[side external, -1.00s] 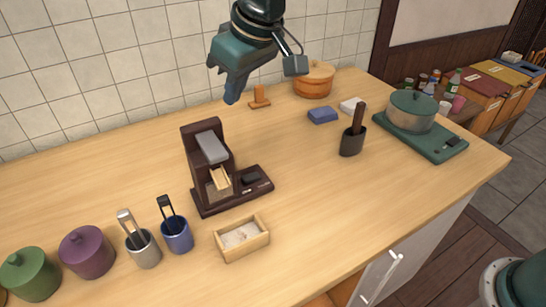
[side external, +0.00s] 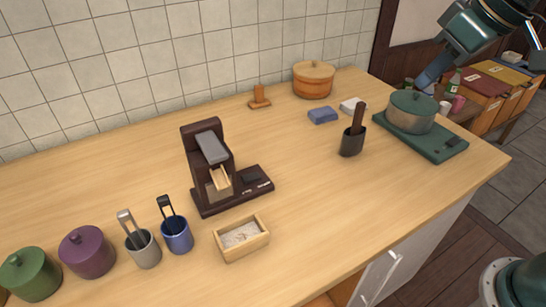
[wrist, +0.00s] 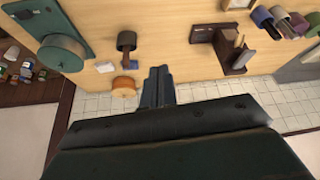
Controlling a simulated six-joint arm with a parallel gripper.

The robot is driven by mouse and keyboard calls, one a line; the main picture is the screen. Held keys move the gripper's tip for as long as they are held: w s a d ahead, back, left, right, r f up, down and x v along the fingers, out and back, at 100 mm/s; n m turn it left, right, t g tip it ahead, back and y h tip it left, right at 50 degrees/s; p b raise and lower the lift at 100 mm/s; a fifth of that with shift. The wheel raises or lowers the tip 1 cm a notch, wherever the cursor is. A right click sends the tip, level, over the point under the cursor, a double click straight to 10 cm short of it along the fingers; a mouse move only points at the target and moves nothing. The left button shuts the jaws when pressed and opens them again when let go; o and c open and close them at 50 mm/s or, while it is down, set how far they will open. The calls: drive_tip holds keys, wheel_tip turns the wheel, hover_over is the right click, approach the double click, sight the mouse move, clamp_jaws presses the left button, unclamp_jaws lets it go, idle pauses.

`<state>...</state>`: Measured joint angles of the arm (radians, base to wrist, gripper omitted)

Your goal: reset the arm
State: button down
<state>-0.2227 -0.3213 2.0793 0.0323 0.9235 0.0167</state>
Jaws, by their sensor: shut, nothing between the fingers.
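My gripper (side external: 432,74) is at the upper right in the side external view, raised above the green pot (side external: 412,110) on its green burner plate. It is shut with nothing between its fingers, and its fingertips look apart from the pot. In the wrist view the closed fingers of my gripper (wrist: 157,88) point toward the counter and the tiled wall.
On the wooden counter (side external: 310,185) stand a dark brown dispenser (side external: 208,155), a wooden tray with white contents (side external: 263,238), two tong cups, lidded jars, a dark holder (side external: 351,146), blue and white blocks, and an orange lidded pot (side external: 313,84). The counter's middle is clear.

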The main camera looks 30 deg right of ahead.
drive_tip(key=s+d+f+m, duration=0.1)
drive_tip(key=s+d+f, duration=0.2)
drive_tip(key=s, duration=0.3)
drive_tip(key=s+d+f+m+h, duration=0.1)
drive_tip(key=s+d+f, duration=0.2)
drive_tip(key=s, duration=0.4)
drive_tip(key=shift+d+f, duration=0.15)
drive_tip(key=shift+f, duration=0.05)
